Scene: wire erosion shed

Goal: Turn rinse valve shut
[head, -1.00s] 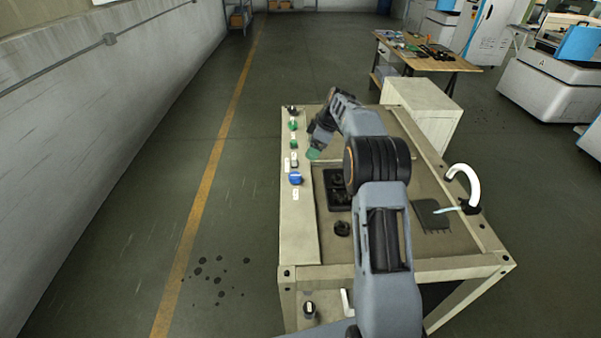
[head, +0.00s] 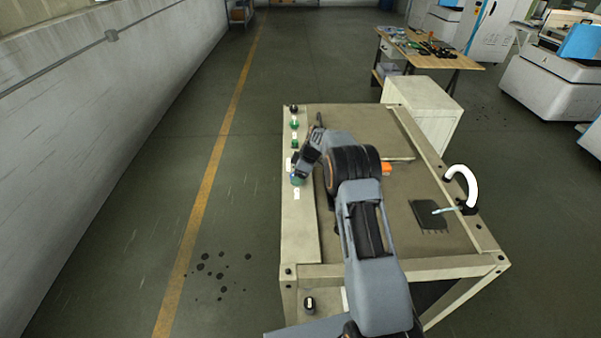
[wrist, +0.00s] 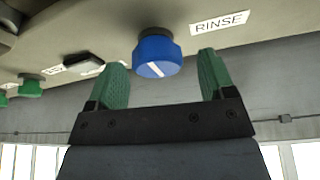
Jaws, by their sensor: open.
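The rinse valve is a blue round knob (wrist: 157,54) with a white line across its face, next to a label reading RINSE (wrist: 219,22) in the wrist view. My gripper (wrist: 162,80) is open, with one green finger at each side of the knob's near end. I cannot tell whether either finger touches it. In the head view the knob (head: 297,181) sits on the bench's left panel, partly hidden by my gripper (head: 300,176).
Green knobs (head: 294,125) and a black knob (head: 293,109) stand farther along the same panel. A white curved spout (head: 461,180) rises at the bench's right edge, beside a dark plate (head: 428,215).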

